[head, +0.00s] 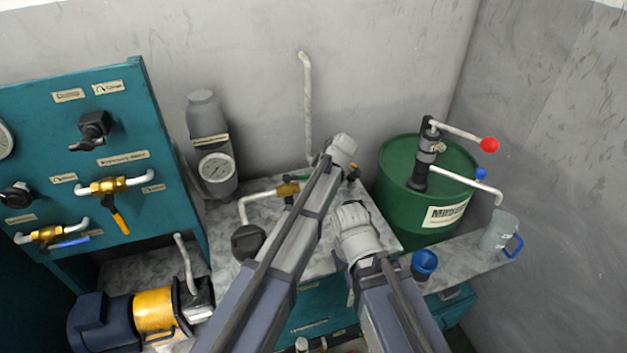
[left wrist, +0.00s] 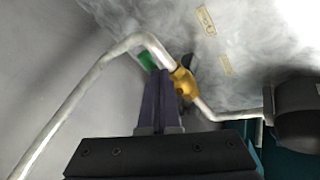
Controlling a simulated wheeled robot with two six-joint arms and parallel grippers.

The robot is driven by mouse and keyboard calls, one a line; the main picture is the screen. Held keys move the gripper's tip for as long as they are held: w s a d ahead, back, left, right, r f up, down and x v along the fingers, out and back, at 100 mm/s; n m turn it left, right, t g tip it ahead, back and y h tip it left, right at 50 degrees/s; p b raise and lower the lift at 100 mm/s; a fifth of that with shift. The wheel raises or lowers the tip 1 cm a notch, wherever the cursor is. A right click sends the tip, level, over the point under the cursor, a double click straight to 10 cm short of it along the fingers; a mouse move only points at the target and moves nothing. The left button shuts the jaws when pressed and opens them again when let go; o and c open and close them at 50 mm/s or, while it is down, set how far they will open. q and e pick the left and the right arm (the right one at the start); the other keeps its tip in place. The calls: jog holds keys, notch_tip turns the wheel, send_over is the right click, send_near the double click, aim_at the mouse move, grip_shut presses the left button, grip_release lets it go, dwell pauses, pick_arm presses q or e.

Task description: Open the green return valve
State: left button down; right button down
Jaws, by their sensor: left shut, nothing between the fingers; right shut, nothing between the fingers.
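The green return valve's handle (left wrist: 147,60) shows in the left wrist view as a small green piece, mostly hidden behind my fingers. The brass valve body (left wrist: 185,82) sits on a grey pipe (left wrist: 85,92) just right of the fingertips. My left gripper (left wrist: 160,78) is shut and empty, its purple fingers over the pipe between the green piece and the brass body. I cannot tell whether they touch.
A teal panel (head: 160,225) with brass valves with orange (head: 120,219) and blue (head: 70,242) handles stands at the left. A brass fitting (head: 288,189) lies left of my left arm. A green drum (head: 395,162) with a hand pump (head: 427,150) stands right, near a jug (head: 499,232) and blue cup (head: 424,263).

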pick_arm(q)
jog(key=shift+w+n+y, duration=0.3)
jog(key=shift+w+n, duration=0.2)
jog(key=shift+w, duration=0.5)
